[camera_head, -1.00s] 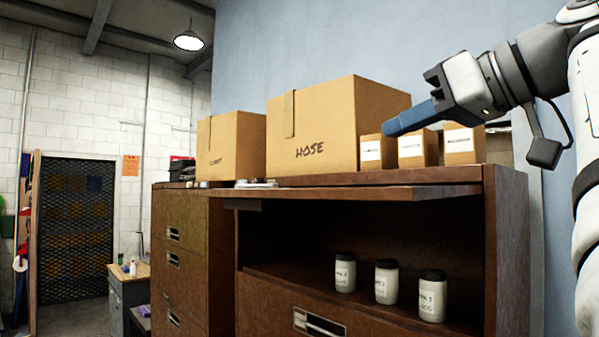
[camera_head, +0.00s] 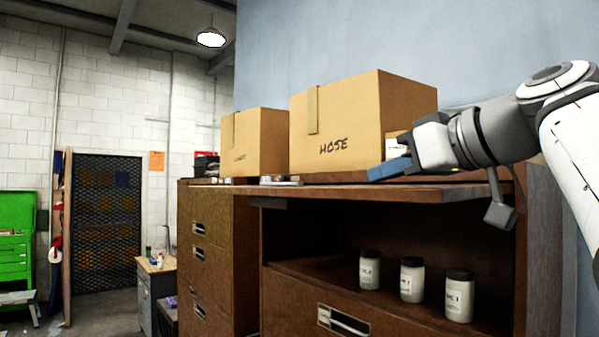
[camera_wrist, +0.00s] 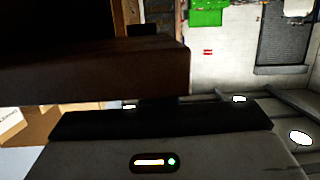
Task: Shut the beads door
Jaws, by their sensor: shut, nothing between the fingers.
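The beads door (camera_head: 370,193) is a brown panel raised flat at the top of an open cabinet compartment, its front edge sticking out. Several white jars with dark lids, including this one (camera_head: 411,280), stand inside the compartment; their labels are too small to read. My gripper (camera_head: 388,169) is shut and empty, its blue fingers just above the raised door near the hose box. I cannot tell whether they touch the door. In the wrist view a dark brown panel (camera_wrist: 90,70), apparently the door, fills the upper left; the fingertips are not clear there.
A large box marked HOSE (camera_head: 345,125) and a smaller carton (camera_head: 255,142) stand on the cabinet tops. A closed drawer front (camera_head: 345,318) lies below the jars. A brown drawer cabinet (camera_head: 215,255) adjoins at left. Floor farther left, by the green tool chest (camera_head: 15,245), looks open.

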